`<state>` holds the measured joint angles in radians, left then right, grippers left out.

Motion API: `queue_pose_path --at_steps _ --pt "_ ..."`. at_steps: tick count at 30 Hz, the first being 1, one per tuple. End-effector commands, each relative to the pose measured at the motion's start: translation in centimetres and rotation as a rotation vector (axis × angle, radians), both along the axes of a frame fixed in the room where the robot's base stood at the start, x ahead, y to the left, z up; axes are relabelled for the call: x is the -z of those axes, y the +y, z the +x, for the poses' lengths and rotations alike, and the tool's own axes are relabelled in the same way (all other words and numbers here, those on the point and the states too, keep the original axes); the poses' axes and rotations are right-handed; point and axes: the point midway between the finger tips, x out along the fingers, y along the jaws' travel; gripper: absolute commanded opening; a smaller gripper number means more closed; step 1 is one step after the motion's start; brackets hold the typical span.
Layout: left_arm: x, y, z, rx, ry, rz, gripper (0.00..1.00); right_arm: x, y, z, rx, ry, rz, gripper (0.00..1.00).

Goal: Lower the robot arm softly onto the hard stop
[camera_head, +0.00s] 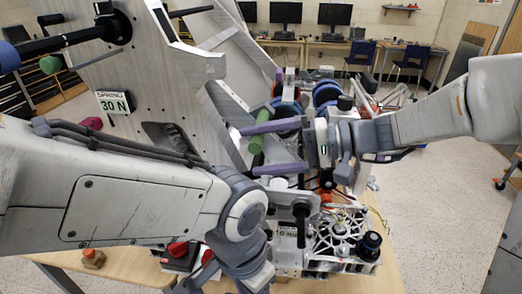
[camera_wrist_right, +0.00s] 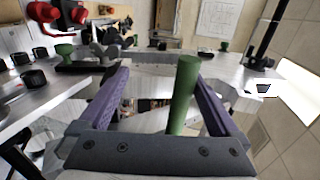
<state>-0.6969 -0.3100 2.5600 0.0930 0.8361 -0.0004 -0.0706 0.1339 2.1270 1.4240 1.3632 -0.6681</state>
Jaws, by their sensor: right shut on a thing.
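A large grey plated arm (camera_head: 160,75) with a "SPRING 30 N" label (camera_head: 113,102) slants up across the left and middle of the head view. A green handle (camera_head: 256,144) sticks out near its lower right edge. My right gripper (camera_head: 249,150) has its purple fingers on either side of this handle and is shut on it. In the right wrist view the green handle (camera_wrist_right: 184,95) stands between the purple fingers, nearer the right one. My left arm crosses the lower left, and its gripper is out of view. I cannot make out the hard stop for certain.
A machine base with a silver fan frame (camera_head: 338,232) and black knobs (camera_head: 370,244) stands on a wooden table (camera_head: 120,262). Red buttons (camera_head: 178,249) sit at the front left. Blue and red wheels (camera_head: 287,107) lie behind my right fingers. Open floor lies to the right.

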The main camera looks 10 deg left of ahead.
Motion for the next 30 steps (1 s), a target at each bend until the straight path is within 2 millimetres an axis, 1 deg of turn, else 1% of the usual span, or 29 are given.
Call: queue_pose_path --at_steps 1,15,26,30 --pt "0.1 0.0 0.0 0.0 0.0 0.0 0.5 0.7 -0.2 0.0 0.003 0.008 -0.014 0.65" --pt "0.2 0.0 0.0 0.0 0.0 0.0 0.5 0.2 -2.1 0.1 0.005 0.008 -0.014 0.65" --pt "0.1 0.0 0.0 0.0 0.0 0.0 0.5 0.2 -2.2 0.0 0.003 0.008 -0.014 0.65" --pt "0.1 0.0 0.0 0.0 0.0 0.0 0.5 0.1 -2.5 0.1 0.004 0.007 -0.014 0.65"
